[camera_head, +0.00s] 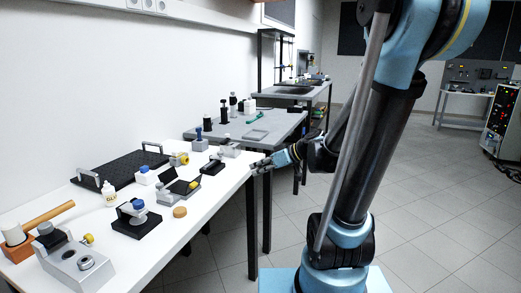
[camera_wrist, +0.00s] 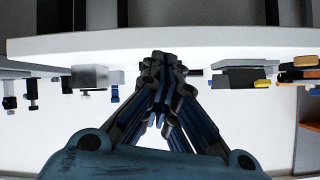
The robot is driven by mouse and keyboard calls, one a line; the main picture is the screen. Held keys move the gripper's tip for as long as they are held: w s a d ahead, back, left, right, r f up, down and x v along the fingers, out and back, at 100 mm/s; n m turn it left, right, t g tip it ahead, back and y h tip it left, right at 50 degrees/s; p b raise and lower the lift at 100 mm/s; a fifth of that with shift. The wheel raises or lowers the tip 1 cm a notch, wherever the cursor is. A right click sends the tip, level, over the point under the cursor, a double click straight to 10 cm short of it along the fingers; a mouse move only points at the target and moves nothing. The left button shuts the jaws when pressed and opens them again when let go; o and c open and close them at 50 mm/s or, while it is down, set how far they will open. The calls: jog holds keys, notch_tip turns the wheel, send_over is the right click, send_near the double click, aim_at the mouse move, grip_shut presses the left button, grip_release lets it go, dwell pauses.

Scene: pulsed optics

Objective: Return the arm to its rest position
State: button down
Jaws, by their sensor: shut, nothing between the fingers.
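My arm stands folded at the right of the head view, dark and light blue. My gripper (camera_head: 262,165) reaches left from it to the right edge of the white table (camera_head: 222,190). In the wrist view my gripper (camera_wrist: 163,65) is shut, its fingertips together with nothing between them. It points toward the pale edge of the tabletop (camera_wrist: 160,41). Whether the fingertips touch the table cannot be told. The wrist picture appears upside down, with items hanging from the table line.
The white table bears a black board (camera_head: 120,168), a wooden-handled mallet (camera_head: 45,215), a white bottle (camera_head: 109,193), a grey block (camera_head: 75,265) and several optical mounts. A grey table (camera_head: 270,128) stands behind. Tiled floor (camera_head: 430,220) is free at right, before an equipment rack (camera_head: 502,122).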

jog(key=s+d+f+m+g+h, duration=0.1)
jog(key=s+d+f+m+h, duration=0.3)
jog(key=s+d, duration=0.4)
jog(key=s+d+f+m+g+h, duration=0.1)
jog(key=s+d+f+m+h, duration=0.3)
jog(key=d, duration=0.8)
jog(key=s+m+h, duration=0.2)
jog(key=s+h, duration=0.1)
jog(key=s, duration=0.1)
jog(key=shift+s+d+f, duration=0.15)
jog(key=shift+d+f, duration=0.05)
jog(key=shift+w+f, duration=0.2)
jog(key=shift+w, duration=0.2)
